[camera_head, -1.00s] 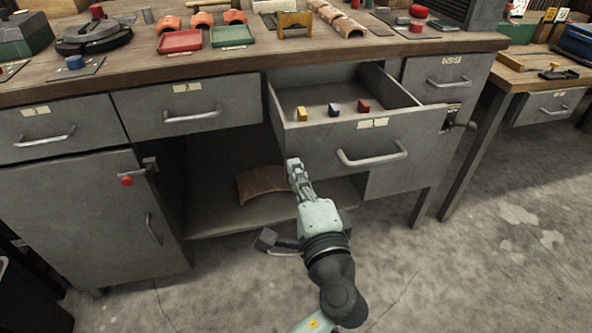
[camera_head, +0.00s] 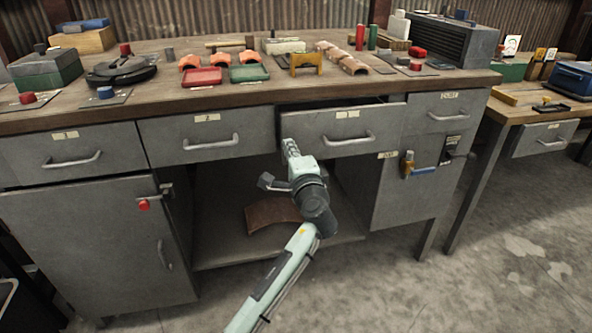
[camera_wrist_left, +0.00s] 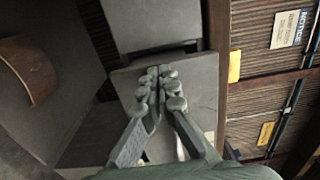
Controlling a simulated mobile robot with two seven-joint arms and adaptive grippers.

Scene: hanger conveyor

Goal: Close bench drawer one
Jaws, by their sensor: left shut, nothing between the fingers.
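Bench drawer one (camera_head: 312,128), grey with a bar handle (camera_head: 348,140) and a label marked 1, sits under the bench top. It is nearly in, with a narrow dark gap along its top edge; its inside is hidden. My left gripper (camera_head: 289,147) is shut and empty, with its fingertips at the lower left of the drawer front. In the left wrist view the shut fingers (camera_wrist_left: 158,78) lie over a grey panel (camera_wrist_left: 201,88) that appears to be the drawer front; contact is not clear. My right gripper is not in view.
Drawer two (camera_head: 165,142) is shut to the left. The wooden bench top (camera_head: 300,95) carries red and green trays, tiles and blocks. Below is an open shelf with a curved brown tile (camera_head: 272,214). A cabinet door with a red knob (camera_head: 143,205) stands at left.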

